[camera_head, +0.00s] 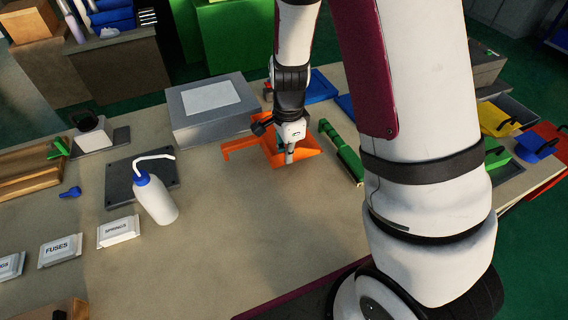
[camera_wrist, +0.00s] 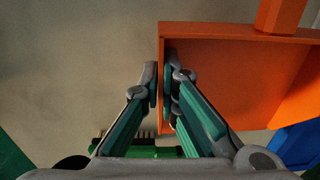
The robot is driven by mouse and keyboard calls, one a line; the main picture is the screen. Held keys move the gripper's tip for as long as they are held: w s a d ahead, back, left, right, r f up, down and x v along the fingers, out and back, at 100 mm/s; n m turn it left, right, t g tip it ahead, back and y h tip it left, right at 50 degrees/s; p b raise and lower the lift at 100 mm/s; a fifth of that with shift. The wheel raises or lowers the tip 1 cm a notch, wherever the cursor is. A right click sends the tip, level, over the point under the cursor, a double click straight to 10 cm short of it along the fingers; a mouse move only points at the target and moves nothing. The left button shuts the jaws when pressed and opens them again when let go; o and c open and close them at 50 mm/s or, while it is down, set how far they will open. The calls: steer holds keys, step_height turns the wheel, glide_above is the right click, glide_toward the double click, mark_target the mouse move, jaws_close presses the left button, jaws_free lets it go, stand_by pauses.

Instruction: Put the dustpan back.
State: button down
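The orange dustpan (camera_head: 308,144) is on or just above the bench, right of the grey box, with its handle (camera_head: 240,143) pointing left. In the wrist view the dustpan (camera_wrist: 235,85) fills the upper right, and part of its handle shows at the top. My gripper (camera_head: 289,157) points down at the near side of the pan. In the wrist view my gripper (camera_wrist: 162,82) has one finger outside and one inside the pan's side wall, both pads close against it. I cannot tell whether the pan is lifted.
A green brush (camera_head: 342,152) lies right of the dustpan. A grey box (camera_head: 211,108) stands behind left, and blue trays (camera_head: 318,86) lie behind. A wash bottle (camera_head: 155,197) and labelled packs (camera_head: 118,231) are at left. Coloured bins (camera_head: 498,118) are at right. The front middle is clear.

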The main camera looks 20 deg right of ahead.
steer(key=shift+f+b, duration=0.3)
steer(key=shift+f, duration=1.9)
steer(key=shift+f, duration=0.1)
steer(key=c, duration=1.8)
jaws_free()
step_height(320, 180, up, 12)
steer(key=p, duration=0.2)
steer(key=s+a+r+n+t+y, duration=0.1)
steer(key=s+a+r+n+t, duration=0.1)
steer(key=s+r+n, duration=1)
steer(key=s+r+n+t+h, duration=0.1)
steer(key=s+r+n, duration=0.5)
steer(key=s, duration=0.5)
steer(key=shift+s+r, duration=0.3)
steer(key=shift+r, duration=0.25)
